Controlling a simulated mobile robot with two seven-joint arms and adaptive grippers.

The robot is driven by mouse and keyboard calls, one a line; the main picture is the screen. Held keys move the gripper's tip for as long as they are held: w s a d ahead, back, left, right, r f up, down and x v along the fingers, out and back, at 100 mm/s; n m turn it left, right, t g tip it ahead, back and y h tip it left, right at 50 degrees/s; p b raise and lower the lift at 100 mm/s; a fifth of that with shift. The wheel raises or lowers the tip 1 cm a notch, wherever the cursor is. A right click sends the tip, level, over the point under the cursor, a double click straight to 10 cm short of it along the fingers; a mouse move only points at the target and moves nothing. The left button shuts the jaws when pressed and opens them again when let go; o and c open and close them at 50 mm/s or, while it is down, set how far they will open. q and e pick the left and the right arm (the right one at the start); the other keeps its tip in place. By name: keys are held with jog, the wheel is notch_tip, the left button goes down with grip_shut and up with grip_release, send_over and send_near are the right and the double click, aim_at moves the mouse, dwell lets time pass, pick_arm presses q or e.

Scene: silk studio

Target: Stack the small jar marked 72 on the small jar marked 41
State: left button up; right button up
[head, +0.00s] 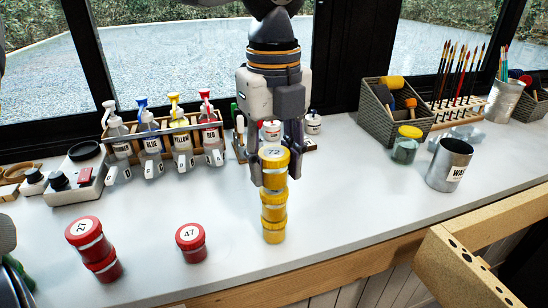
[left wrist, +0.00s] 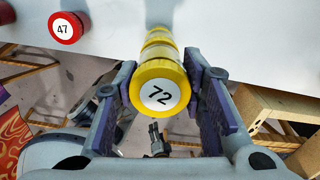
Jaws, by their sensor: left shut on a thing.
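The small yellow jar marked 72 (head: 273,158) is upright between the fingers of my left gripper (head: 270,172), which is shut on it. It also shows in the left wrist view (left wrist: 160,88), its number facing the camera. Directly below it in the head view stands a column of yellow jars (head: 273,228) on the table. The held jar is in line above this column; I cannot tell if they touch. No number shows on the column, so a 41 mark is hidden. My right gripper is not recognisable in either view.
A red jar marked 47 (head: 190,243) and a red jar marked 27 (head: 84,232), apparently on another red one, stand to the left. A rack of paint bottles (head: 180,148) is behind; a metal can (head: 449,165) stands right. The front table edge is close to the column.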

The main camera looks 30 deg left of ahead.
pick_arm(q)
jog(key=shift+f, duration=0.55)
jog(key=o, duration=1.2)
jog(key=shift+o, duration=0.2)
